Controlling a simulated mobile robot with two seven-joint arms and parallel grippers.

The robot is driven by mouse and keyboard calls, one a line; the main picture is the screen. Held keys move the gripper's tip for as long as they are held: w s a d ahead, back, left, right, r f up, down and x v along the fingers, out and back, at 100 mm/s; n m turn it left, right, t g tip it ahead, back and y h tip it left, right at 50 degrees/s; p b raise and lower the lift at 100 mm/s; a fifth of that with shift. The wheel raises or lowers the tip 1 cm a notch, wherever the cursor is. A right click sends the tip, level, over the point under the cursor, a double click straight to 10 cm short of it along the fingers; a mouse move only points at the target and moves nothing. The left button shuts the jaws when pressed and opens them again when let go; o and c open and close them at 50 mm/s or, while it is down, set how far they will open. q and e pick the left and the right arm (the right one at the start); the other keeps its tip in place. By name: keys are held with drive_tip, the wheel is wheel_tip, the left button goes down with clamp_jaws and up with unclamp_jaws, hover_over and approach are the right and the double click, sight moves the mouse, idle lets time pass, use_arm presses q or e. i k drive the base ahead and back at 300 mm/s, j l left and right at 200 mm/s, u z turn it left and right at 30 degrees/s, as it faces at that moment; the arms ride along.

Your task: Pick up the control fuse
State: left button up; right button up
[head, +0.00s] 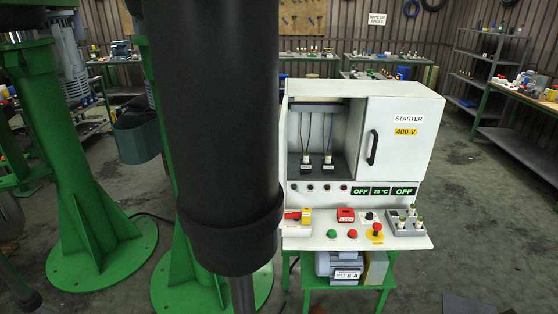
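A grey block (392,230) sits at the right end of the starter cabinet's front shelf. Several small upright fuse-like pieces (412,211) with pale bodies and greenish tops stand in it. They are too small to tell which is the control fuse. Inside the open left bay of the white starter cabinet (404,160), two small holders with white parts (328,159) and thin wires stand side by side. Neither of my grippers is in view, so I cannot see whether they hold anything.
A large black cylinder (212,130) blocks the view left of the cabinet. Green pedestals (65,150) stand at left. The shelf carries a red emergency stop (377,228) and red and green buttons. Open floor (480,220) lies to the right.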

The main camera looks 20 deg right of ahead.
sight(329, 155)
drive_tip(key=l+u, duration=0.15)
drive_tip(key=u, duration=0.25)
drive_tip(key=k+l+u, duration=0.1)
drive_tip(key=u, duration=0.3)
drive_tip(key=k+l+u, duration=0.1)
drive_tip(key=u, duration=0.65)
drive_tip(key=k+l+u, duration=0.1)
drive_tip(key=u, duration=0.3)
drive_tip(key=k+l+u, duration=0.1)
drive_tip(key=u, duration=0.3)
drive_tip(key=k+u, duration=0.15)
drive_tip(key=u, duration=0.2)
drive_tip(key=k+u, duration=0.15)
drive_tip(key=u, duration=0.25)
drive_tip(key=k+l+u, duration=0.25)
drive_tip(key=k, duration=0.2)
drive_tip(key=k+l+u, duration=0.15)
drive_tip(key=k+u, duration=0.15)
drive_tip(key=k, duration=0.15)
drive_tip(key=k+l+z, duration=0.15)
drive_tip(key=z, duration=0.2)
drive_tip(key=k+l+z, duration=0.2)
drive_tip(key=z, duration=0.15)
drive_tip(key=k+l+z, duration=0.3)
